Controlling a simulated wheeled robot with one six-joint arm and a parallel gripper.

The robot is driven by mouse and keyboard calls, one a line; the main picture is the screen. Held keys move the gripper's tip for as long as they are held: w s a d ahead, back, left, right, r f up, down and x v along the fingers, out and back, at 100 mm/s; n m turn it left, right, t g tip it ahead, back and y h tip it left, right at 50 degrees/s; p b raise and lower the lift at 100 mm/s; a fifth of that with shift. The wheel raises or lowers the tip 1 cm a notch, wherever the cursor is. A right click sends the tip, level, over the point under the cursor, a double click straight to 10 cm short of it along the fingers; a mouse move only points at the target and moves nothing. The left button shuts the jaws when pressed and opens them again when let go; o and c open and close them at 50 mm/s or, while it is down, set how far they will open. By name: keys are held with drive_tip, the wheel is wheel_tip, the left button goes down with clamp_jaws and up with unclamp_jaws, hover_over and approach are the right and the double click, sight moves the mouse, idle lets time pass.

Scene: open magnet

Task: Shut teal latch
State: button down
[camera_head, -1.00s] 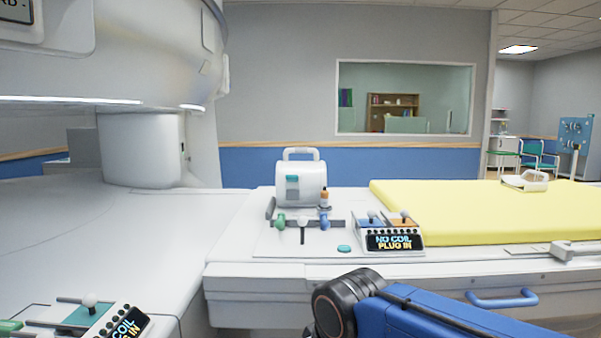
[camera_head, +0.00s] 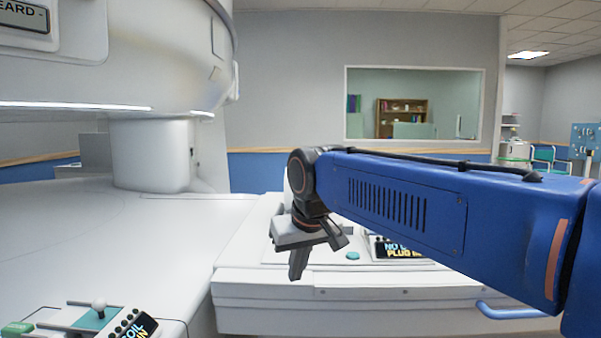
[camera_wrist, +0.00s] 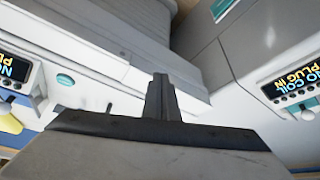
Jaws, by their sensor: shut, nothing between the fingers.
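I cannot tell for sure which teal part is the latch. At the lower left of the head view, a teal plate (camera_head: 90,319) carries a rod with a white knob (camera_head: 99,304). A flat teal disc (camera_head: 352,256) lies on the white table, right of my gripper; it also shows in the wrist view (camera_wrist: 65,80). The white case with a teal patch, seen earlier, is now hidden behind my arm. My gripper (camera_head: 297,274) is shut and empty, pointing down over the table's near left part; its fingers show in the wrist view (camera_wrist: 160,88).
A NO COIL PLUG IN display (camera_head: 394,249) is partly covered by my arm. Another display (camera_head: 142,325) stands at lower left. The big white magnet (camera_head: 110,60) overhangs the left. A blue handle (camera_head: 512,309) sticks out at the table's front.

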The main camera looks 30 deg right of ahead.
drive_tip(key=w+d+r+m+h, duration=0.1)
drive_tip(key=w+d+r, duration=0.5)
drive_tip(key=w+r, duration=0.3)
drive_tip(key=w+d+r+m, duration=0.2)
drive_tip(key=w+d+r, duration=0.4)
drive_tip(key=w+r, duration=0.3)
drive_tip(key=w+d+r+m+h, duration=0.1)
drive_tip(key=w+d+r+m, duration=0.1)
drive_tip(key=w+d+r, duration=0.4)
drive_tip(key=w+r, duration=0.3)
drive_tip(key=w, duration=0.1)
drive_tip(key=shift+d+r+h, duration=0.2)
drive_tip(key=shift+r+h, duration=0.1)
drive_tip(key=shift+r, duration=0.05)
drive_tip(key=x, duration=1)
drive_tip(key=shift+f, duration=0.3)
drive_tip(key=shift+s+a+f, duration=0.15)
drive_tip(key=shift+f, duration=0.3)
drive_tip(key=shift+s+a+f, duration=0.1)
drive_tip(key=shift+s+f, duration=0.05)
drive_tip(key=shift+f, duration=0.3)
drive_tip(key=shift+s+f, duration=0.15)
drive_tip(key=shift+f, duration=0.65)
drive_tip(key=shift+s+a, duration=0.1)
drive_tip(key=shift+a, duration=0.05)
drive_tip(key=shift+a+f, duration=0.1)
drive_tip(key=shift+f, duration=0.15)
